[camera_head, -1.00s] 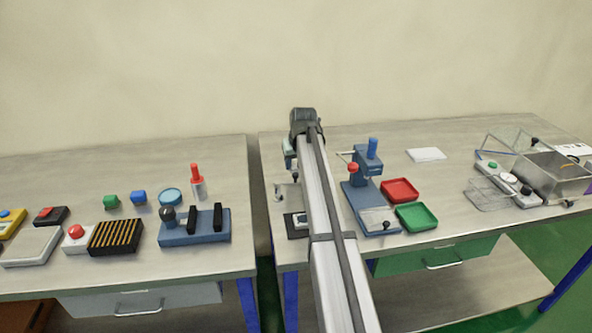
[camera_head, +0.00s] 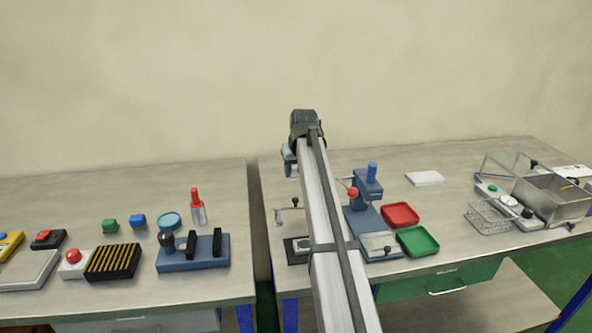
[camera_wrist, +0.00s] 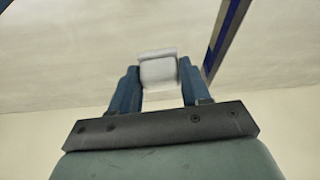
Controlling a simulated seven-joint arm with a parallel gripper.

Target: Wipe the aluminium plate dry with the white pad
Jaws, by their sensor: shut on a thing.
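In the wrist view my gripper (camera_wrist: 158,76) is shut on the white pad (camera_wrist: 158,70), a small block between its two blue fingers. The pad appears clear of the surface behind it. In the head view my gripper (camera_head: 289,170) shows partly at the left of my arm, over the back left of the right table; the pad cannot be made out there. A flat pale grey plate (camera_head: 28,268) lies at the left end of the left table. I cannot tell whether it is the aluminium plate. My arm hides part of the right table.
A blue press (camera_head: 366,190), a red tray (camera_head: 400,214) and a green tray (camera_head: 417,241) stand right of my arm. A white sheet (camera_head: 425,178) lies behind. A wire basket (camera_head: 488,217) and metal tank (camera_head: 553,200) stand far right. A gap (camera_head: 263,230) separates the tables.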

